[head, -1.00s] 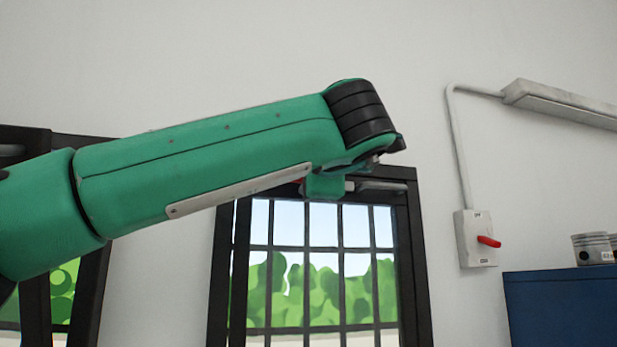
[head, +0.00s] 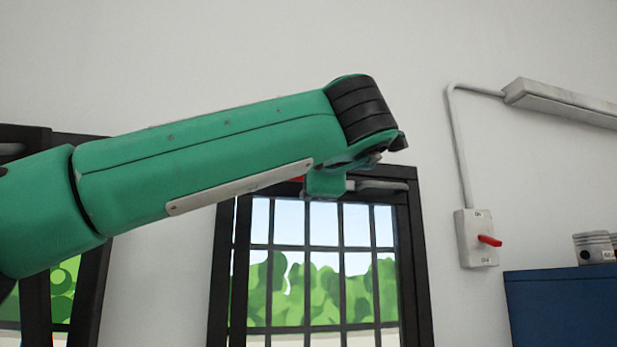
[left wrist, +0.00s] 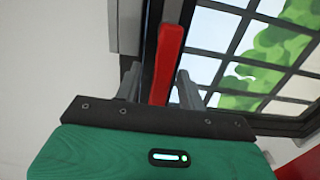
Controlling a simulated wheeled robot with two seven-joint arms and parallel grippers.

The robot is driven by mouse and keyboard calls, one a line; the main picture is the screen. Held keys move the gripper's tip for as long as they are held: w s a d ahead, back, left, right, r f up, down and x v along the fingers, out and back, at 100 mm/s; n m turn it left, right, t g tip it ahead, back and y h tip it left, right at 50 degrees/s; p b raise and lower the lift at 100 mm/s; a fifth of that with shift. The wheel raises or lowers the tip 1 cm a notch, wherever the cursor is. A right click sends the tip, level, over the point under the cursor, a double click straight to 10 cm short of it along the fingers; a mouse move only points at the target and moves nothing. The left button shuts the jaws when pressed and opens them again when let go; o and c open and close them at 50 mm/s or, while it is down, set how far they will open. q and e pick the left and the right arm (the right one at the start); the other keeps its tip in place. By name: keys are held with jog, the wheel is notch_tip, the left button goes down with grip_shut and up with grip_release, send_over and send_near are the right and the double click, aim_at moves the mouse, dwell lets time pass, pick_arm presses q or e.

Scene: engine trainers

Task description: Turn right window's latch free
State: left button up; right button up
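The right window (head: 418,262) has a black frame and a dark grid of bars, and its upper part is behind my left arm in the head view. The red latch handle (left wrist: 168,48) stands out in the left wrist view, beside the window panes (left wrist: 265,50). My left gripper (left wrist: 158,74) has its two grey fingers apart, one on each side of the handle's lower end. The right finger looks close to the handle; contact is unclear. In the head view only a sliver of red shows by my green wrist, and the fingers are hidden. My right gripper is not in view.
Another dark-framed window (head: 92,290) is at the left. A wall switch box (head: 474,238) with a red lever, a conduit and a lamp (head: 560,104) are at the right. A blue cabinet (head: 565,308) stands below, with a metal piston (head: 593,248) on top.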

pick_arm(q)
jog(key=b+v, duration=0.5)
jog(key=v, duration=0.8)
jog(key=shift+s, duration=0.2)
jog(key=shift+d, duration=0.1)
